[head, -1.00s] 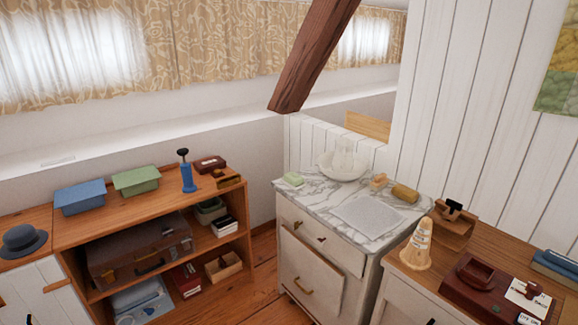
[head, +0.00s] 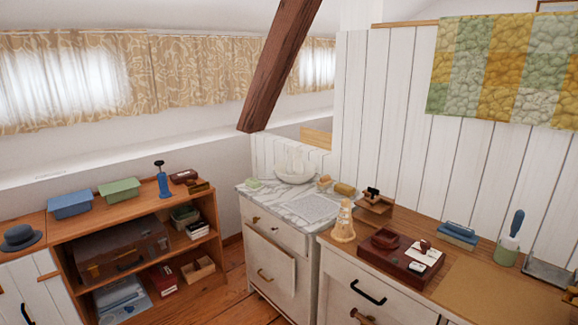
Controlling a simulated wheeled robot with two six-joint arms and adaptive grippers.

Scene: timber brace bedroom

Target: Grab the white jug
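The white jug (head: 294,155) is pale and stands in a wide white bowl (head: 296,177) on the marble top of a white washstand (head: 247,190). The jug blends with the white boards behind it, and its handle cannot be made out clearly. The bowl's rim hides the jug's lower part. Neither of my grippers shows in the head view.
Soap-like blocks (head: 344,189) and a grey mat (head: 300,208) lie on the marble. A slanted beam (head: 280,65) hangs above. A wooden shelf (head: 60,242) stands left.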

